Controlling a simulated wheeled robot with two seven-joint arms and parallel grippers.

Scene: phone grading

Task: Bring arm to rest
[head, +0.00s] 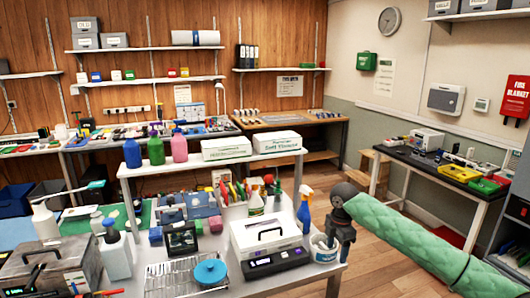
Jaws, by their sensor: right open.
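My right arm, in a green quilted sleeve (410,233), reaches in from the lower right. Its dark right gripper (338,256) points down at the right end of the near bench (318,280). It is open, and I see nothing held in it. The gripper is beside a white tub (322,249) and partly overlaps it in this view; I cannot tell whether they touch. My left gripper is not in view.
Left of the gripper are a white case (266,233), a black-fronted device (274,262), a blue spray bottle (304,212) and a wire rack with a blue disc (210,271). Open wooden floor (395,270) lies right of the bench, before a side table (437,166).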

